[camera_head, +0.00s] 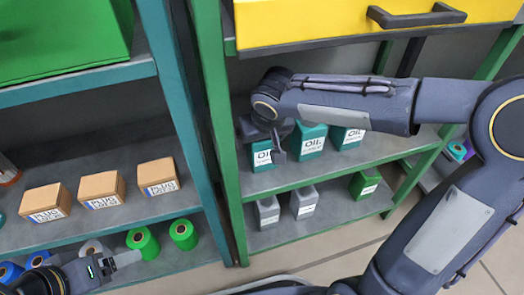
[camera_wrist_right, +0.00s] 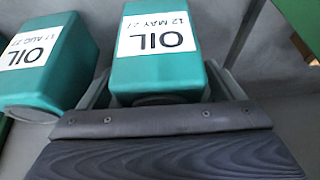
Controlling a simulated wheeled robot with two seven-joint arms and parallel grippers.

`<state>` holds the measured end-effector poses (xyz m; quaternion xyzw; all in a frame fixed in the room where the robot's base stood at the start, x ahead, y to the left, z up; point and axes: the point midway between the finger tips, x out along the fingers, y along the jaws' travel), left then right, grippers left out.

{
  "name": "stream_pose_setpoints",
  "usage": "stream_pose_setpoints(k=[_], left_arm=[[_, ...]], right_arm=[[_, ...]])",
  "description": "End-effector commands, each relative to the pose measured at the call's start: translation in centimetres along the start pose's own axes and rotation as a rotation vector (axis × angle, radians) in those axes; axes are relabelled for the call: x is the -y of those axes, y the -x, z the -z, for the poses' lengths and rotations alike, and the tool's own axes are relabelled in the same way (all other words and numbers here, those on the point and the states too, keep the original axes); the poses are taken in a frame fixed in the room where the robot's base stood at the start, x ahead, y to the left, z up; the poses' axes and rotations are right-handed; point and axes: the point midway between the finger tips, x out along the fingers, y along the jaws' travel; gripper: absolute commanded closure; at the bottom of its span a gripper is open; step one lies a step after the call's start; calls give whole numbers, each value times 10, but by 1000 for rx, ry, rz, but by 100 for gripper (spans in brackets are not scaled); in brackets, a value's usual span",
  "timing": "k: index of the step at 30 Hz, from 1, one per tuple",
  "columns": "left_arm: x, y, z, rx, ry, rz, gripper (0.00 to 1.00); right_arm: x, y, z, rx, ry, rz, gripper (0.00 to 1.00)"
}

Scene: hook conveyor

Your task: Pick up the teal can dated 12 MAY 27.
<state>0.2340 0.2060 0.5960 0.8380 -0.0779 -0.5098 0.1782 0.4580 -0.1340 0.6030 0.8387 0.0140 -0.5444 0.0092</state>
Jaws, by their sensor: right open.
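The teal OIL can dated 12 MAY 27 (camera_wrist_right: 160,45) fills the middle of the right wrist view, its label upside down there. My right gripper (camera_wrist_right: 163,88) is open, with one finger on each side of this can; I cannot tell whether they touch it. In the head view the can (camera_head: 262,156) is the leftmost teal one on the green rack's middle shelf, partly hidden by my right gripper (camera_head: 268,146). My left gripper (camera_head: 112,264) is low at the left by the teal rack; its jaw opening is unclear.
Close beside stands another teal OIL can (camera_wrist_right: 45,65) with an AUG date; a third teal can (camera_head: 347,137) is farther right. The rack's green post (camera_head: 215,130) is left of my right gripper, and a yellow drawer (camera_head: 330,22) is above. Grey cans (camera_head: 303,201) stand below.

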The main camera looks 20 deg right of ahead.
Motion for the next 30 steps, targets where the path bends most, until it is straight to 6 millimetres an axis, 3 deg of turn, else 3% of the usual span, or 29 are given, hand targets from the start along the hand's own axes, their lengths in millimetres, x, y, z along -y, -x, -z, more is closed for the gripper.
stream_pose_setpoints(k=[8, 22, 30], left_arm=[[0, -1, 0, 0, 0, 0, 20], [0, -1, 0, 0, 0, 0, 20], [0, 0, 0, 0, 0, 0, 20]], right_arm=[[0, -3, 0, -2, 0, 0, 13], [0, -3, 0, -1, 0, 0, 73], [0, -2, 1, -3, 0, 1, 75]])
